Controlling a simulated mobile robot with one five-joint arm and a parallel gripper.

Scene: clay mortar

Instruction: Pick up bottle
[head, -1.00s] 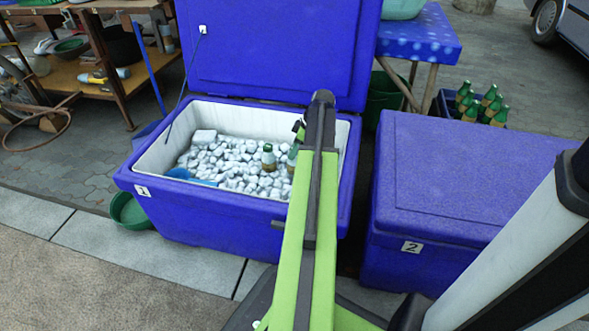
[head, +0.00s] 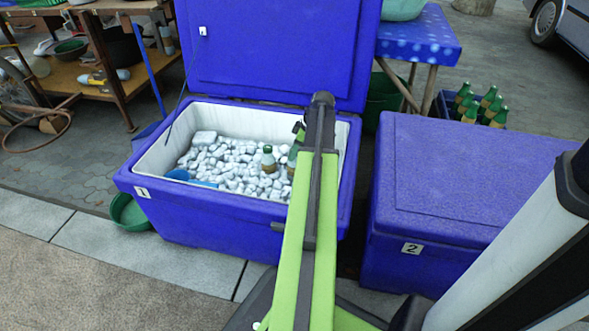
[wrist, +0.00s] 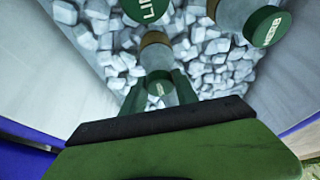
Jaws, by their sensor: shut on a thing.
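In the wrist view, my gripper (wrist: 159,92) is shut on a bottle (wrist: 157,58) with a green cap and a brown band. The fingers are on either side of its top, and its lower part stands among the ice. Two other green-capped bottles are close by, one ahead (wrist: 148,10) and one to the right (wrist: 240,14). In the head view, one bottle (head: 268,160) stands in the ice, and another (head: 292,160) is partly hidden behind my arm. My fingers are largely hidden there.
The open blue cooler (head: 220,222) marked 1 has pale walls, ice and a blue scoop (head: 185,176). Its lid (head: 275,50) stands up behind. A closed cooler (head: 470,180) marked 2 is to the right. A crate (head: 446,104) of several bottles stands behind it.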

